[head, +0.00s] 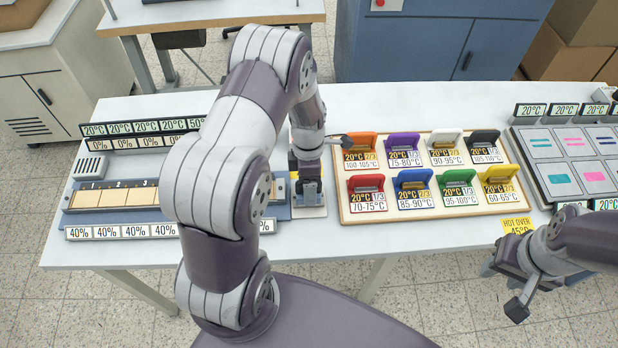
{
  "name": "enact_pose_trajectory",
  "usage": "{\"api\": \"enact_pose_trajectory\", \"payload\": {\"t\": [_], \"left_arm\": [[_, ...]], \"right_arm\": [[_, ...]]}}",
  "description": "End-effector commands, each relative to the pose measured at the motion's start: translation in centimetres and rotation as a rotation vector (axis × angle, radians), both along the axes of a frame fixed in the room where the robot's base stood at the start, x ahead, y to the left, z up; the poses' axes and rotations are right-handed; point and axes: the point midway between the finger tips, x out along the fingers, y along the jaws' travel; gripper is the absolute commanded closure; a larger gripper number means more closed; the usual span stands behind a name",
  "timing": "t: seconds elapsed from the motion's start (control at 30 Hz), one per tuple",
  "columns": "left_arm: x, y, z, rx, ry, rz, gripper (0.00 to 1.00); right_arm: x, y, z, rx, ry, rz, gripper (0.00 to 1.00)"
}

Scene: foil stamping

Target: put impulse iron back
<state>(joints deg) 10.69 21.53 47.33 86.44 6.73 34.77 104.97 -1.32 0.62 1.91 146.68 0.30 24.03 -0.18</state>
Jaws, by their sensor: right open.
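My left arm reaches across the middle of the table, and its gripper (309,188) points down over a small pale plate (312,212) at the right end of the blue-grey device. The forearm and wrist hide much of this spot, and I cannot tell whether the fingers are shut on something. I cannot clearly make out the impulse iron; a small dark-tipped part (338,138) sticks out to the right of my left wrist. My right gripper (506,288) is open and empty, in front of the table's front edge at the right.
A wooden-rimmed tray (430,215) holds several coloured clips with temperature labels. The blue-grey device (75,200) with tan panels stands at the left, partly behind my arm. A dark panel with swatches (590,178) is at the right. A yellow "HOT OVER 45°" label (516,225) is by the front edge.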

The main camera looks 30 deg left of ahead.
Motion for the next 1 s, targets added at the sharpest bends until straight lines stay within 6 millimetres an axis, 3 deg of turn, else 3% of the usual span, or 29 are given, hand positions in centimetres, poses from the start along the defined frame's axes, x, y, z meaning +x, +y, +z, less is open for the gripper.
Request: {"api": "enact_pose_trajectory", "payload": {"t": [0.07, 0.17, 0.43, 0.5, 0.67, 0.77, 0.9, 1.0], "left_arm": [[0.1, 0.0, 1.2, 0.001, -0.003, 0.0, 0.25], [0.5, 0.2, 2.8, 0.001, -0.008, 0.0, 0.25], [1.5, 0.9, 10.0, 0.001, -0.005, 0.001, 0.25], [1.7, 1.0, 11.6, 0.0, -0.002, 0.001, 0.25], [1.6, 0.8, 13.1, -0.005, -0.018, -0.079, 0.25], [0.1, -0.6, 13.9, -0.023, -0.084, -0.428, 0.25], [-3.5, -3.1, 14.8, -0.031, -0.204, -1.184, 0.25], [-6.1, -4.4, 15.1, -0.014, -0.253, -1.658, 0.25]], "right_arm": [[0.0, 0.0, 0.6, 0.0, 0.0, 0.0, 0.57], [0.0, 0.0, -0.2, 0.0, -0.001, 0.0, 0.57], [0.0, 0.0, -1.5, 0.0, 0.0, 0.0, 0.57], [0.0, 0.0, -1.0, 0.0, 0.0, 0.0, 0.57], [0.0, 0.0, -0.7, 0.0, 0.0, 0.0, 0.57], [0.0, 0.0, -0.8, 0.0, 0.0, 0.0, 0.57], [0.0, 0.0, -0.8, 0.0, 0.0, 0.0, 0.57], [0.0, 0.0, -0.8, 0.0, 0.0, 0.0, 0.57]]}}
